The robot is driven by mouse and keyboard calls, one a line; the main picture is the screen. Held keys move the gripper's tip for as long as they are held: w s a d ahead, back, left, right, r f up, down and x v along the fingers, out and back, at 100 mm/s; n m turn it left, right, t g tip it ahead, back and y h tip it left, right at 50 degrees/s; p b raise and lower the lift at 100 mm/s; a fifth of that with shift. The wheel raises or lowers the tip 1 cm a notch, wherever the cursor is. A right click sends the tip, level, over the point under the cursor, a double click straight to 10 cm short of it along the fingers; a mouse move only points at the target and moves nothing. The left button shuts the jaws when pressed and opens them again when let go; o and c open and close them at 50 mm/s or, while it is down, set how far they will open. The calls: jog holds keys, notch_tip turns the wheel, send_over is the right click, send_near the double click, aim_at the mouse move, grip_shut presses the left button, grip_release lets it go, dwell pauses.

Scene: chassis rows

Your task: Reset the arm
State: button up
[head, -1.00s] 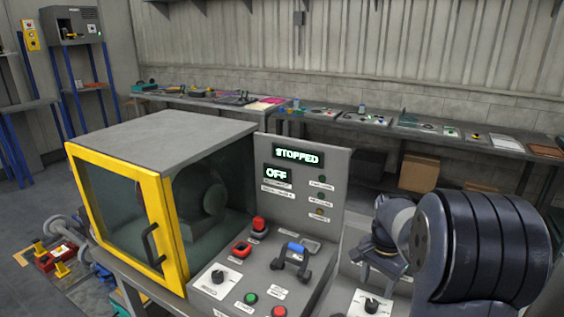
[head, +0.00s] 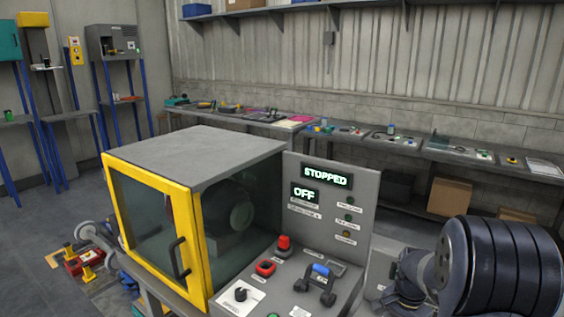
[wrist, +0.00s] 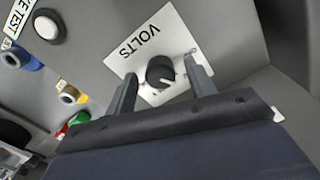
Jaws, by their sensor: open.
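My gripper shows in the wrist view (wrist: 160,90), with its two fingers apart and nothing between them but the view of a panel. A black knob (wrist: 160,72) on a white plate marked VOLTS (wrist: 135,48) shows between and beyond the fingertips. I cannot tell how far the fingers are from the knob. In the head view my arm is at the lower right, partly cut off by the frame, and the fingers cannot be made out there.
A yellow-framed machine enclosure (head: 190,240) stands at centre left, door closed. Its panel display (head: 326,177) reads STOPPED, and another (head: 305,194) reads OFF. Coloured sockets (wrist: 70,94) and a white button (wrist: 46,26) lie left in the wrist view. A long bench (head: 400,146) lines the wall.

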notch_tip(320, 180, up, 10)
jog(key=r, duration=0.1)
notch_tip(320, 180, down, 12)
jog(key=shift+r, duration=0.2)
jog(key=shift+r+n, duration=0.15)
jog(key=shift+n, duration=0.75)
jog(key=n+p, duration=0.1)
jog(key=n, duration=0.2)
jog(key=shift+n, duration=0.4)
jog(key=n+p, duration=0.1)
jog(key=n, duration=0.5)
jog(key=shift+d, duration=0.1)
notch_tip(320, 180, up, 10)
jog(key=shift+b, duration=0.3)
jog(key=shift+s, duration=0.1)
